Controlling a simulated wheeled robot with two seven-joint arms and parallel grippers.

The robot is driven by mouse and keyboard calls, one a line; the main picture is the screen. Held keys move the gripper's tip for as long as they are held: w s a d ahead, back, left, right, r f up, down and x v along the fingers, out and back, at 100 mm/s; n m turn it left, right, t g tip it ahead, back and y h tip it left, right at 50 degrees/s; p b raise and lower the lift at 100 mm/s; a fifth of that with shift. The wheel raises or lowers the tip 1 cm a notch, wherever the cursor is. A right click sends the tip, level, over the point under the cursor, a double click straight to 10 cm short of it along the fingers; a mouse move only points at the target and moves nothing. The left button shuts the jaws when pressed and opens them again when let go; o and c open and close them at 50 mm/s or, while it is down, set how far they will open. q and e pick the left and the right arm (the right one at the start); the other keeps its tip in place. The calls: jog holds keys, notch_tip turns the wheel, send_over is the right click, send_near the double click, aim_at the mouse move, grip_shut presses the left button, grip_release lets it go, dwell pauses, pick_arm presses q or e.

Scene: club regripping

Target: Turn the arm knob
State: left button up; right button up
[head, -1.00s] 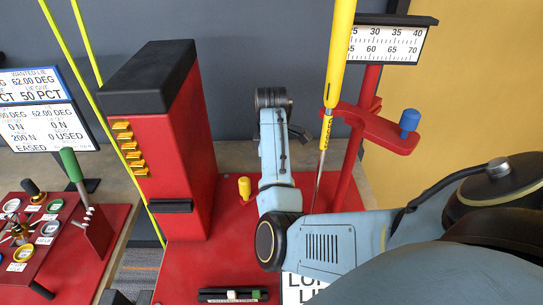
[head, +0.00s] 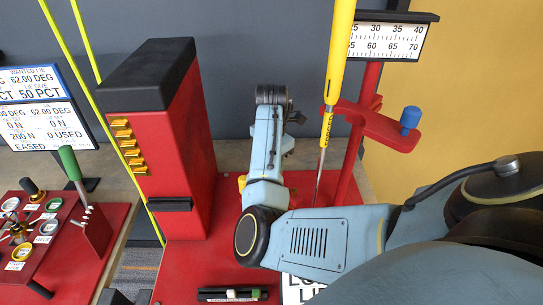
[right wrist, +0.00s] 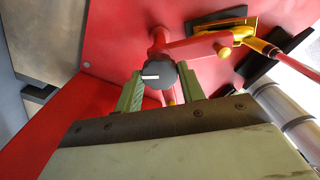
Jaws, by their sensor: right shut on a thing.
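In the right wrist view a dark round knob (right wrist: 158,76) with a white pointer line sits near a red arm (right wrist: 195,48). The green fingers of my right gripper (right wrist: 159,84) are on either side of the knob and shut on it. The pointer lies about level in that view. In the head view my right arm reaches in from the right, and its links hide the gripper and the knob. My left gripper is in neither view.
A red cabinet (head: 188,150) with a black top stands left of my arm. A yellow-gripped club (head: 339,60) rises in front of a scale board (head: 388,43). A red bracket with a blue peg (head: 410,118) stands right. A lever panel (head: 60,240) is at far left.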

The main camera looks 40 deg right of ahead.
jog(key=shift+n+b, duration=0.3)
jog(key=shift+n, duration=0.4)
jog(key=shift+r, duration=0.1)
jog(key=o, duration=1)
notch_tip(320, 180, up, 13)
jog(key=shift+r+p, duration=0.15)
jog(key=shift+p, duration=0.65)
